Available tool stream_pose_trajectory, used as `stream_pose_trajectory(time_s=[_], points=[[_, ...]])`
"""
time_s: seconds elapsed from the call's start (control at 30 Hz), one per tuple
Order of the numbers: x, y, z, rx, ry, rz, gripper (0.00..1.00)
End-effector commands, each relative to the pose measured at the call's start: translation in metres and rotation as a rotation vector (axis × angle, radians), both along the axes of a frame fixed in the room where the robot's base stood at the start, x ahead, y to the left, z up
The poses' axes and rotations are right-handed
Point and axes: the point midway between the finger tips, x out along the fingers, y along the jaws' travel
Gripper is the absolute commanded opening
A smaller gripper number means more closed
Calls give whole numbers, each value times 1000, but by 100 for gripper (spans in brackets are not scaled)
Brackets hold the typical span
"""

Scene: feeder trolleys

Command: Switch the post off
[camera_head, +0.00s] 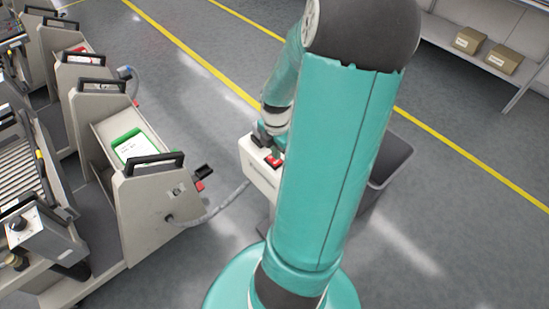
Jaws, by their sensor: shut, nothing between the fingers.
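The post (262,179) is a pale box standing in the middle, partly behind my arm. A red switch (273,161) sits on its top, with a black part beside it to the left. My gripper (278,151) is only partly seen at the top of the post, close over the red switch. My own forearm covers much of it. It is shut with nothing held. Whether its tip touches the switch cannot be told, and the switch's position is too small to read.
A feeder trolley (150,215) with a green-framed card (133,148) stands at the left, beside more trolleys. A grey hose (215,212) runs from it to the post. A grey bin (390,160) is right of my arm. Shelf boxes (468,40) are top right.

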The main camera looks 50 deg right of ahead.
Motion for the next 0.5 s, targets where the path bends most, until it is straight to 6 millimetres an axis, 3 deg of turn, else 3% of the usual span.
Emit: stream_pose_trajectory(time_s=[0.5], points=[[0, -1, 38, -3, 0, -2, 0]])
